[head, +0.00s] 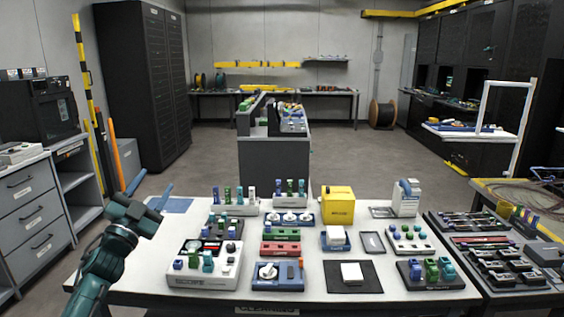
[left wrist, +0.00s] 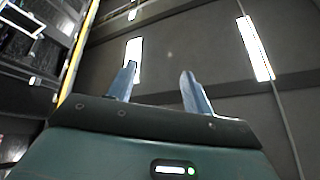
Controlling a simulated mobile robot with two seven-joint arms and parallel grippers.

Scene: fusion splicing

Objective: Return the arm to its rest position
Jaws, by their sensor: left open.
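My left arm comes in from the left edge of the head view, over the left end of the white table (head: 130,283). My left gripper (head: 165,193) is raised above the table's left side, apart from everything on it. In the left wrist view the two fingers of the gripper (left wrist: 160,85) stand apart with nothing between them. That view looks up past the fingers at the ceiling and its lights (left wrist: 255,48). My right gripper does not show in either view.
The table carries a white device (head: 206,265), a yellow box (head: 338,206), a dark mat (head: 368,284) and several small fixtures. Grey drawers (head: 35,215) stand at the left. A second table with black trays (head: 480,222) adjoins at the right. Open floor lies behind.

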